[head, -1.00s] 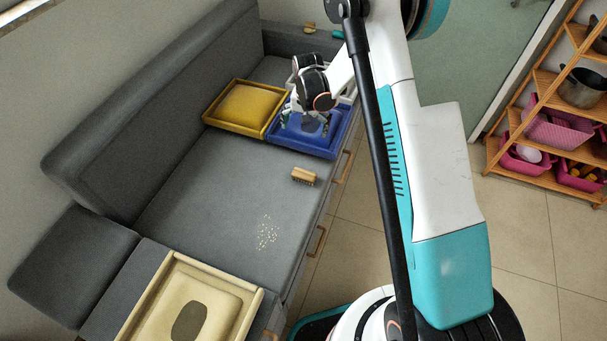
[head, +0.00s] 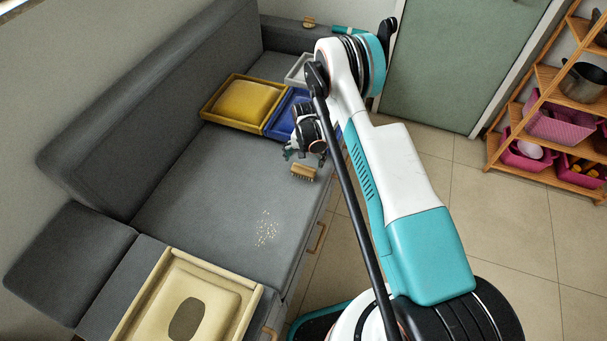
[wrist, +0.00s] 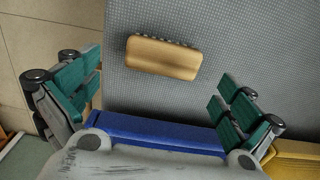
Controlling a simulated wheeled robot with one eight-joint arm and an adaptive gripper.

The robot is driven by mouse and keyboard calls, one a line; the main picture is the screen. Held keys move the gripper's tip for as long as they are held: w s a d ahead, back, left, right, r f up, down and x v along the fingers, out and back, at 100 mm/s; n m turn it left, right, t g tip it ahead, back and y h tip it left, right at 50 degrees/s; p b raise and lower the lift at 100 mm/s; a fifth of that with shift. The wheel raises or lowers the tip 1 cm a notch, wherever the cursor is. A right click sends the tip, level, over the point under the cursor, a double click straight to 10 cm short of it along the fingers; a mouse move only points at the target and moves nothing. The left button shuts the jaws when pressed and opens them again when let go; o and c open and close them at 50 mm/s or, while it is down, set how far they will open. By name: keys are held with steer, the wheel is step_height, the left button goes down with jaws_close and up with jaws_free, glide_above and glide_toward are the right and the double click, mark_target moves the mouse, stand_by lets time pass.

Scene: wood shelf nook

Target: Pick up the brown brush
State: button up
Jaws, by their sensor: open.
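The brown brush (head: 304,172) lies on the grey sofa seat near its front edge, in the head view. In the wrist view the brush (wrist: 163,57) lies ahead of the fingers, its smooth wooden back up and bristles showing along one long edge. My gripper (head: 305,155) is over the seat just behind the brush, near the blue tray. In the wrist view my gripper (wrist: 164,100) is open, its green fingers wide apart with nothing between them. The brush appears apart from both fingers.
A blue tray (head: 273,128) and a yellow tray with a cushion (head: 207,112) stand behind my gripper. Small pale crumbs (head: 265,228) lie on the seat. A cream tray (head: 150,287) is at the front. Another brush (head: 309,22) lies at the far end. The seat around the brown brush is clear.

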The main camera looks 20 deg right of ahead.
mark_target(304, 169)
steer(key=shift+w+a+f+b, duration=0.1)
steer(key=shift+f+b, duration=0.65)
steer(key=shift+f, duration=0.8)
steer(key=shift+a+f+b, duration=0.1)
steer(key=shift+f+b, duration=0.65)
steer(key=shift+f, duration=0.8)
steer(key=shift+r, duration=0.1)
steer(key=c, duration=1)
